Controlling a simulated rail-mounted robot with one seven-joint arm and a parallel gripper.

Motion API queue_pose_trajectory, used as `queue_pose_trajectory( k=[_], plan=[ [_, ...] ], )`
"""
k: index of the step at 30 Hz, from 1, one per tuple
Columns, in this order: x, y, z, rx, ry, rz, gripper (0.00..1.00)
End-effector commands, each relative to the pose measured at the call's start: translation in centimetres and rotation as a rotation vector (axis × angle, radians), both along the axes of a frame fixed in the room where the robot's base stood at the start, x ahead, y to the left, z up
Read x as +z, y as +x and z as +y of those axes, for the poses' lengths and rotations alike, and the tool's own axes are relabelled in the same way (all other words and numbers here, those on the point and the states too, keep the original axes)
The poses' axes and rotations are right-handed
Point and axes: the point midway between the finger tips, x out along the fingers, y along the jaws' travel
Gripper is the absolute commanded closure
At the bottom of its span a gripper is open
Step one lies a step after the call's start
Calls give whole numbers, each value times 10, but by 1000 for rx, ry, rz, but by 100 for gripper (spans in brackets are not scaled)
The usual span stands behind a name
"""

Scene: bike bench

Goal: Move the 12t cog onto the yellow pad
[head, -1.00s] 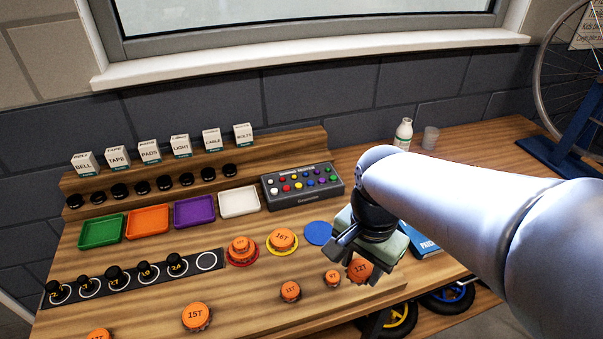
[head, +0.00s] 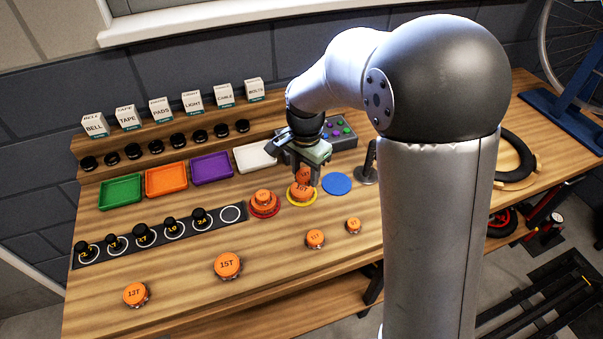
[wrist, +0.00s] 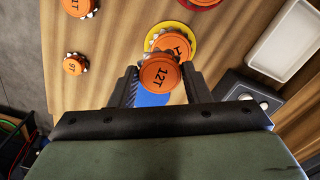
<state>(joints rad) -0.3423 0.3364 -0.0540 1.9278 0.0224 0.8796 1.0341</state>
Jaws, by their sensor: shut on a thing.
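The orange 12t cog (wrist: 160,75) is between the two fingers of my gripper (wrist: 161,84) in the wrist view. In the head view the held cog (head: 304,174) is over the yellow pad (head: 290,201), partly hidden by my gripper (head: 304,170). A larger orange cog, marked 16T in the earlier head frame, lies on the yellow pad (head: 299,192). The held cog overlaps it in both views; I cannot tell whether they touch. The yellow rim also shows in the wrist view (wrist: 193,38).
The red pad (head: 265,213) with stacked orange cogs is just left of the yellow pad. The empty blue pad (head: 337,184) is just right. Loose cogs 11T (head: 315,239), 9T (head: 353,226), 15T (head: 228,266) and 13T (head: 136,294) lie in front. A grey button box (head: 342,135) stands behind.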

Motion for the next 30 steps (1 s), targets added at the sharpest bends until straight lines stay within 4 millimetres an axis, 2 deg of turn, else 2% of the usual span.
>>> queue_pose_trajectory(
  k=[8, 15, 26, 27, 29, 30],
  plan=[
    [-18, 13, 8, 1, 0, 0, 79],
    [-48, 14, 8, 1, 1, 1, 79],
    [-54, 14, 8, 1, 0, -1, 79],
    [-53, 14, 8, 1, 1, -2, 51],
    [-53, 14, 8, 1, 0, -1, 35],
    [-53, 14, 8, 1, 0, -1, 35]
  ],
)
